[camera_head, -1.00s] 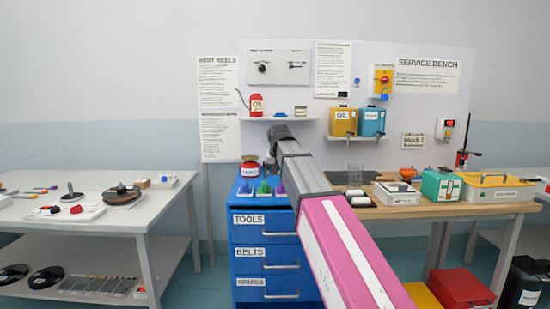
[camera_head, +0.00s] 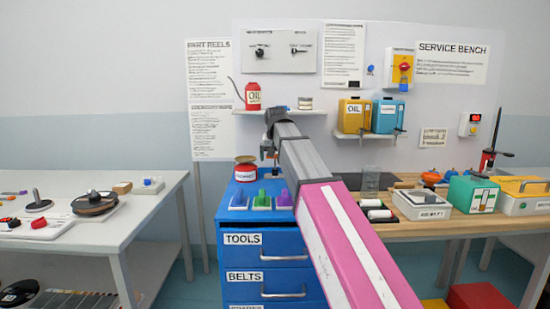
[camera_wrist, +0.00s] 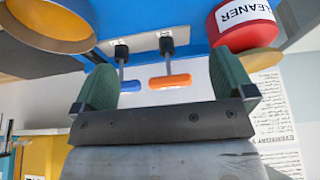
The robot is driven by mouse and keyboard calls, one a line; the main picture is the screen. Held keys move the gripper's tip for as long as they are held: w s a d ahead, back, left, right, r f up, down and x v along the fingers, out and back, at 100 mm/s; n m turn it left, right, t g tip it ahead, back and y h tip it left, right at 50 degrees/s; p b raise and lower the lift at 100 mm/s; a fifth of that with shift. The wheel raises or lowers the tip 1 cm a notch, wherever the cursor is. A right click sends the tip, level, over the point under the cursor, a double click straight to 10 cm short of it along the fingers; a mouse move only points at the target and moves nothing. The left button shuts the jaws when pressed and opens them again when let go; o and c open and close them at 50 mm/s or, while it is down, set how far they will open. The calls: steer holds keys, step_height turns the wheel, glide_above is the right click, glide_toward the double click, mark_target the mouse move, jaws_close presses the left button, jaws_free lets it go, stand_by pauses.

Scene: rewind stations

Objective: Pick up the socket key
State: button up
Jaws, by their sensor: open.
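My gripper (camera_head: 268,148) is above the blue cabinet in the head view, partly hidden by my arm. In the wrist view my open gripper (camera_wrist: 166,82) has two green fingers apart with nothing held. Beyond them, between the fingers, are two T-shaped tools on dark stems, a blue-handled tool (camera_wrist: 130,86) and an orange-handled tool (camera_wrist: 170,81). Their stems run to small black-and-white holders. I cannot tell which one is the socket key. In the head view, dark fittings (camera_head: 262,52) show on a white wall panel, too small to identify.
A red cleaner tin (camera_wrist: 246,24) is close to the right finger; a brass-coloured round rim (camera_wrist: 50,25) lies at upper left. The blue cabinet (camera_head: 268,265) holds blue, green and purple items. A wall shelf (camera_head: 280,112) carries an oil can (camera_head: 252,96).

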mark_target(275, 158)
steer(key=w, duration=1.1)
steer(key=shift+w, duration=0.35)
steer(key=x, duration=0.5)
steer(key=shift+f, duration=0.1)
steer(key=c, duration=0.7)
